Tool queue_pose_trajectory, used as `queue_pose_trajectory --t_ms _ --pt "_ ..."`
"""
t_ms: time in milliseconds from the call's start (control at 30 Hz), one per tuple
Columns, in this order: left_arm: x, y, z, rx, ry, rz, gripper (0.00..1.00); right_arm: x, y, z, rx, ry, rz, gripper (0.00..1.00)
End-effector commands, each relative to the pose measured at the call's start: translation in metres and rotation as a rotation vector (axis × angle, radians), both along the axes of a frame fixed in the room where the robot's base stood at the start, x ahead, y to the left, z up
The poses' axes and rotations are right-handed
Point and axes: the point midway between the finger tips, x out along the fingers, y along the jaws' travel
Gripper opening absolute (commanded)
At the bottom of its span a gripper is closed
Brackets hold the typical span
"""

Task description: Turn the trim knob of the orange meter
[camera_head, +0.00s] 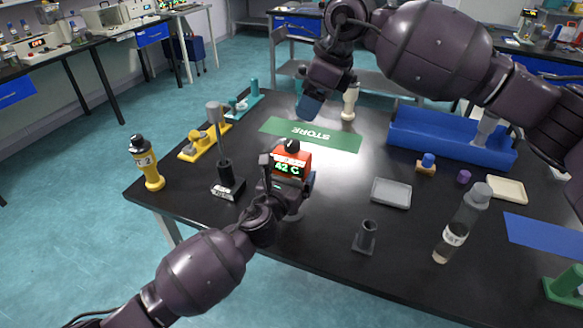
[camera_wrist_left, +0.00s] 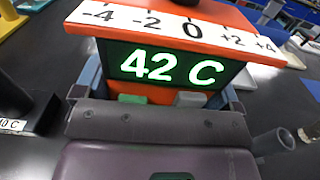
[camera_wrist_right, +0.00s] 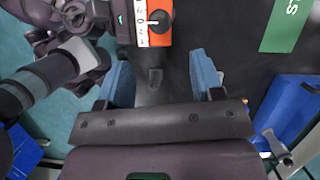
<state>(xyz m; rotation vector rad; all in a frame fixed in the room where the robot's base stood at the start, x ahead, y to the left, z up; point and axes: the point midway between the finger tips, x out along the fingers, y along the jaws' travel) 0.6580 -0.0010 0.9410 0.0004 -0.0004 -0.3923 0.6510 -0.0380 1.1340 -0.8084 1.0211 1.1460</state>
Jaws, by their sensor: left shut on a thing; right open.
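The display (camera_wrist_left: 165,66) and the scale from -4 to +4 (camera_wrist_left: 190,30) show in the left wrist view. The black trim knob (camera_head: 292,146) is on top; the right wrist view shows the knob (camera_wrist_right: 158,19) with a white pointer towards the scale strip. My left gripper (camera_head: 287,182) is shut on the meter's body, one blue finger on each side. My right gripper (camera_head: 309,104) is open and empty, apart from the meter; its fingers (camera_wrist_right: 161,78) show in the right wrist view.
A black stand with an upright grey-topped tool (camera_head: 225,172) is left of the meter. A grey tray (camera_head: 391,193), a dark holder (camera_head: 365,237) and a clear bottle (camera_head: 462,222) stand to the right. The green STORE mat (camera_head: 311,134) lies behind, with a blue rack (camera_head: 450,140) at right.

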Motion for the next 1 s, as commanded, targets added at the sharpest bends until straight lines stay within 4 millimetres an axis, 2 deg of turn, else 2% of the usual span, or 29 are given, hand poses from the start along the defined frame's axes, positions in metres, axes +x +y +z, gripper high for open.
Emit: queue_pose_trajectory --t_ms 200,400,633,767,1000 --pt "0.0 0.0 0.0 0.0 0.001 0.0 0.6 -0.001 0.036 0.031 -0.029 -0.05 0.049 0.61" --pt "0.0 0.0 -0.001 0.0 0.001 0.0 0.6 0.005 0.059 0.04 -0.19 -0.035 0.123 0.61" --pt "0.0 0.0 -0.001 0.0 0.001 0.0 0.6 0.011 0.037 0.025 -0.342 0.05 0.211 0.61" --pt "0.0 0.0 -0.001 0.0 0.001 0.0 0.6 0.009 0.036 0.02 -0.352 0.052 0.24 0.61" --pt "0.0 0.0 -0.001 0.0 0.001 0.0 0.6 0.009 0.036 -0.013 -0.35 0.053 0.24 0.61"
